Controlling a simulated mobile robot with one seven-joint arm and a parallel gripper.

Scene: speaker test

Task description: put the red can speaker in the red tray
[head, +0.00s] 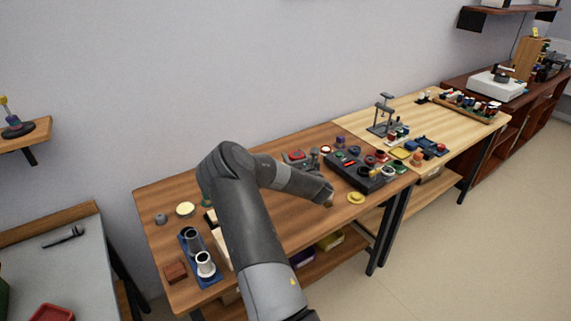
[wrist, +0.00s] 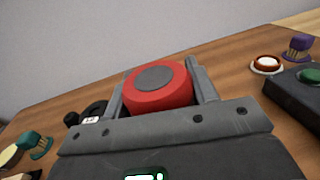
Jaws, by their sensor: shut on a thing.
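The red can speaker (wrist: 172,98) is a short red cylinder with a grey round face. It sits between the two grey fingers of my gripper (wrist: 158,82) in the wrist view, tilted in the picture. My gripper is shut on it. In the head view a small patch of red, the speaker (head: 296,156), shows at my gripper near the back of the brown table. I cannot tell whether the speaker touches the tabletop. The red tray (head: 52,313) lies on the grey table at the lower left of the head view, partly cut off by the frame.
The brown table (head: 165,203) holds a blue holder with grey cups (head: 205,265), a brown block (head: 175,272) and a dark box with buttons (head: 352,172). A dark tool (head: 64,237) lies on the grey table (head: 90,265). A gap separates the tables.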

